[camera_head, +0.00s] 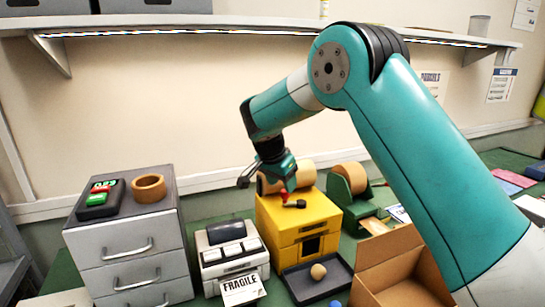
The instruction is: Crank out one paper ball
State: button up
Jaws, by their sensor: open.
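A yellow paper-ball machine (279,222) stands on the green table, with a brown paper roll (303,174) at its top. A small crank (297,204) with a dark arm and a red knob sits on its upper face. My gripper (272,182) is open, pointing down at the crank from above. Part of it is close to the red knob; I cannot tell whether they touch. A dark tray (322,286) lies in front of the machine, with a tan ball (318,272) in it.
A label printer (233,256) is left of the machine. A green tape dispenser (352,190) and an open cardboard box (378,256) are right.

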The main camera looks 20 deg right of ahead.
jog(key=v, duration=1.3)
dwell(1.4)
jog(key=s+a+f+n+y, duration=0.1)
jog(key=s+n, duration=0.5)
jog(key=s, duration=0.6)
jog(key=s+a+f+n+g+y, duration=0.1)
jog(key=s+a+n+y, duration=0.3)
jog(key=s+n, duration=0.3)
jog(key=s+a+f+n+g+y, duration=0.1)
jog(key=s+n, duration=0.5)
jog(key=s, duration=1)
jog(key=a+f+y, duration=0.1)
jog(key=a+y, duration=0.1)
jog(key=a, duration=0.1)
jog(key=shift+s+n, duration=0.3)
jog(key=shift+n, duration=0.1)
jog(key=shift+c, duration=0.9)
jog(key=shift+d, duration=0.1)
